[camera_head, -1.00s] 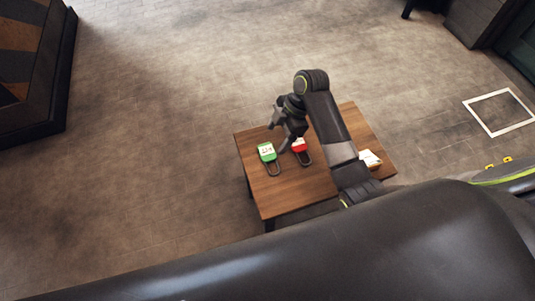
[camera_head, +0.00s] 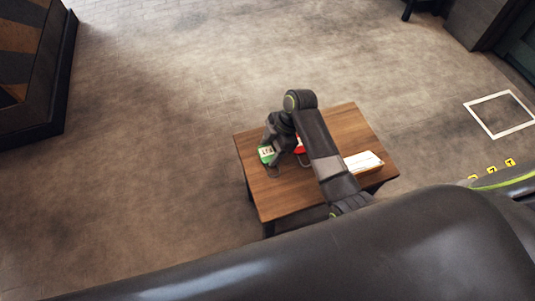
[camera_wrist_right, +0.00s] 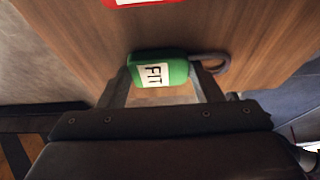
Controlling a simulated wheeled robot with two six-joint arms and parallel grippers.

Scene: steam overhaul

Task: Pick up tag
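A green padlock-shaped tag (camera_head: 265,154) with a white label lies at the left of the wooden table. In the right wrist view the green tag (camera_wrist_right: 176,70) reads "FIT", and its grey shackle points right. My right gripper (camera_wrist_right: 163,88) is open, with its fingers spread on either side of the green tag near its body. In the head view my right gripper (camera_head: 274,145) is low over the table and partly hides the tag. A red tag (camera_head: 299,147) lies just right of it, mostly hidden by my arm. My left gripper is not in view.
The wooden table (camera_head: 345,121) is small and clear at its far side. A white box-like item (camera_head: 363,162) lies at its right. Yellow markers (camera_head: 491,170) show at the right. A white square outline (camera_head: 500,114) is on the open floor.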

